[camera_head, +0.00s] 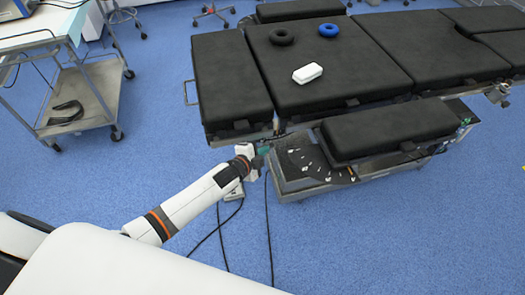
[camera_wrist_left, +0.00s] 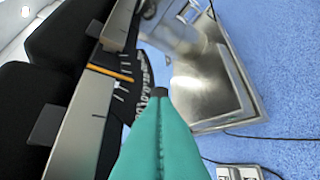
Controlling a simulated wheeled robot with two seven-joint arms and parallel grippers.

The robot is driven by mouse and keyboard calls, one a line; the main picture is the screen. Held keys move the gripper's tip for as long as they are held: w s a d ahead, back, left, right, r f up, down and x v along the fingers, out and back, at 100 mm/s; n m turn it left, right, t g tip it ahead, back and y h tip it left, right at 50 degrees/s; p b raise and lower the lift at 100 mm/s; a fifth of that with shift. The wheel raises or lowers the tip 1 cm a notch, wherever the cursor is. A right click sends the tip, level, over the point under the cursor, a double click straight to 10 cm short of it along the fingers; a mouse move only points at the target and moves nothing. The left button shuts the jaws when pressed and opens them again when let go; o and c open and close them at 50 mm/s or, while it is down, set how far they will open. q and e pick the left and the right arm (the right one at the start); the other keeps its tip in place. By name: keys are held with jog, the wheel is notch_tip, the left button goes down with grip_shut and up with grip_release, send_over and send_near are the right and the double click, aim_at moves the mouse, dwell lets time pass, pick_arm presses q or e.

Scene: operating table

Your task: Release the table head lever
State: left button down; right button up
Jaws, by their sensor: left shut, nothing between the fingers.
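The operating table (camera_head: 340,60) has black pads, and its leftmost pad section (camera_head: 228,80) ends in a metal side loop. My left gripper (camera_head: 264,150) is just below the near edge of that section, beside the table's side rail. In the left wrist view its teal fingers (camera_wrist_left: 161,92) are together and hold nothing. Their tips point toward a black part with white marks (camera_wrist_left: 136,85) and a metal rail (camera_wrist_left: 85,115). I cannot make out the head lever clearly; the gripper may hide it. My right gripper is not in view.
A metal table base (camera_head: 295,184) and a lower black pad (camera_head: 388,130) lie right of my gripper. Cables (camera_head: 268,225) and a pedal box (camera_wrist_left: 238,172) are on the blue floor. A white box (camera_head: 307,73) and two rings lie on the table. A cart (camera_head: 90,95) stands left.

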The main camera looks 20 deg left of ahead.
pick_arm(q)
jog(key=shift+p, duration=0.55)
